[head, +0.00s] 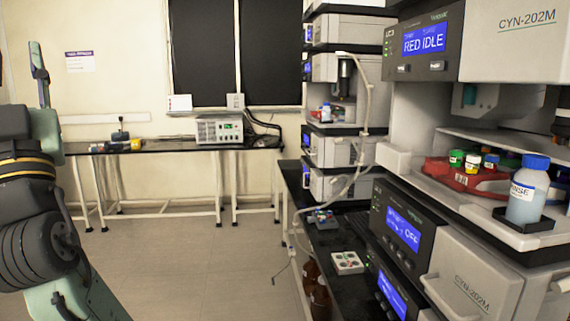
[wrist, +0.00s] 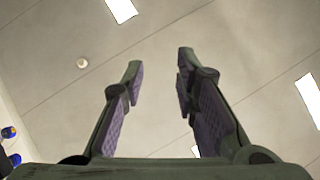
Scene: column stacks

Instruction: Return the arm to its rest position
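My arm stands folded at the left edge of the head view. My gripper (head: 40,72) points up there, seen side-on near the pale wall. In the wrist view my gripper (wrist: 158,75) shows two fingers with purple pads, spread apart with a clear gap. Nothing is between them, and the ceiling with its light panels lies beyond. No object touches the gripper.
Stacked instruments (head: 410,225) and a blue-capped bottle (head: 527,190) fill the right side, on a dark bench (head: 335,240). A rear table (head: 165,148) carries a grey box device (head: 219,130). Brown bottles (head: 318,295) stand low by the bench. The middle floor is clear.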

